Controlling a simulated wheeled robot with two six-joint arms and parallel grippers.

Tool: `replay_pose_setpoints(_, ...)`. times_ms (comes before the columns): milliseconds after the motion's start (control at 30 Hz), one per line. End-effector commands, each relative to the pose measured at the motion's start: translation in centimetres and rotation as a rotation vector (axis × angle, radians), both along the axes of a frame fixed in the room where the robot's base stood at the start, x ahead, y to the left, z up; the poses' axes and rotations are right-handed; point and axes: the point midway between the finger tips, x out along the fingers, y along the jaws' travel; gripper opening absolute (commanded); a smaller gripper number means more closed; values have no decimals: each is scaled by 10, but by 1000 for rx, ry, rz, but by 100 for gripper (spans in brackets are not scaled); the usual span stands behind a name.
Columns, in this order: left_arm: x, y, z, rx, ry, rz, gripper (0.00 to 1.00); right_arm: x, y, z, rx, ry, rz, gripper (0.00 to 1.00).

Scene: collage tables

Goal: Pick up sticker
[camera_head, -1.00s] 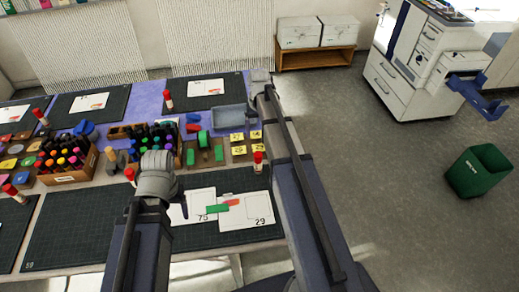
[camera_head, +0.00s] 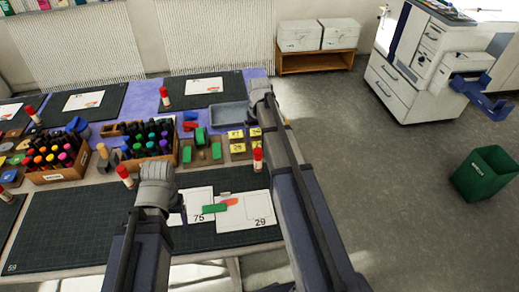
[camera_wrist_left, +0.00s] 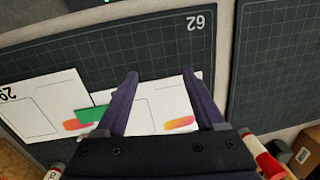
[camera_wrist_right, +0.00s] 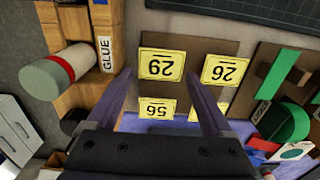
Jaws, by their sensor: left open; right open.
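Several yellow numbered stickers (camera_head: 236,135) lie on a small brown board at the right part of the table. In the right wrist view the sticker marked 29 (camera_wrist_right: 161,65) lies ahead between my fingers, beside one marked 26 (camera_wrist_right: 221,69) and above one marked 56 (camera_wrist_right: 157,108). My right gripper (camera_wrist_right: 158,74) is open and empty over them; contact cannot be told. My left gripper (camera_wrist_left: 160,74) is open over the dark mat, near two white cards (camera_head: 243,210) with orange-red shapes. A green block (camera_head: 214,208) lies on the cards.
A glue stick (camera_head: 258,158) stands beside the stickers. A grey tray (camera_head: 229,115), green blocks (camera_head: 201,136) and a crate of dark bottles (camera_head: 150,137) are close by. A green bin (camera_head: 485,174) stands on the floor at right.

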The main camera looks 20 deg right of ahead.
Motion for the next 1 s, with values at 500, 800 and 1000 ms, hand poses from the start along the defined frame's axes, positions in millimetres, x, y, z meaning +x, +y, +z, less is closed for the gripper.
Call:
replay_pose_setpoints(500,0,0,-2,0,0,0,71,0,0,-2,0,0,0,85)
replay_pose_setpoints(800,0,0,-4,0,0,0,71,0,0,-4,0,0,0,85)
replay_pose_setpoints(1000,0,0,-4,0,0,0,71,0,0,-4,0,0,0,79)
